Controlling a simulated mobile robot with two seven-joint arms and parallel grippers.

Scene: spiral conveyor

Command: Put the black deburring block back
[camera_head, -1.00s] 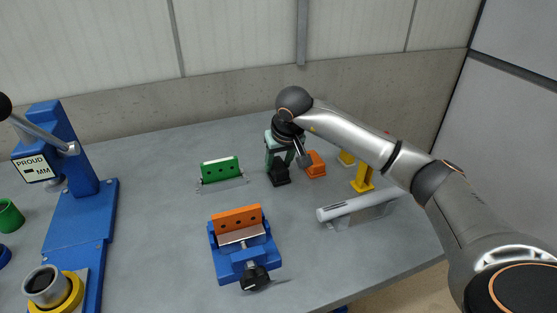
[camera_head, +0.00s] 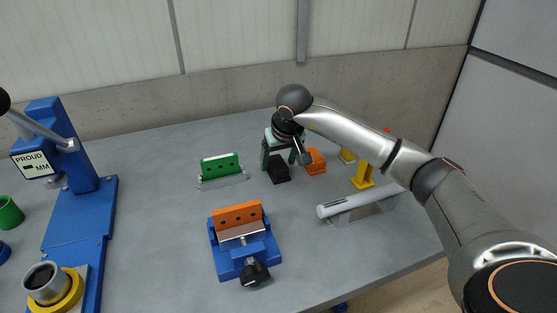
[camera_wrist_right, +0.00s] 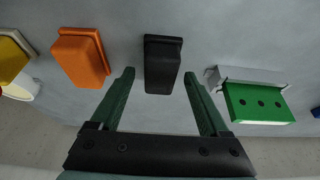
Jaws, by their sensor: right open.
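The black deburring block (camera_head: 279,174) rests on the grey table, just left of a similar orange block. My right gripper (camera_head: 278,158) is open close behind it, its green fingers apart. In the right wrist view the black block (camera_wrist_right: 162,68) lies ahead of the gap between the open fingertips (camera_wrist_right: 158,76). No finger visibly touches it there. My left gripper is out of view.
The orange block (camera_head: 315,162), a yellow stand (camera_head: 363,177) and a grey cylinder (camera_head: 350,204) are to the right. A green drilled block (camera_head: 220,166) is left. A blue vise (camera_head: 228,258) holding an orange drilled piece stands in front. A blue press (camera_head: 75,195) is far left.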

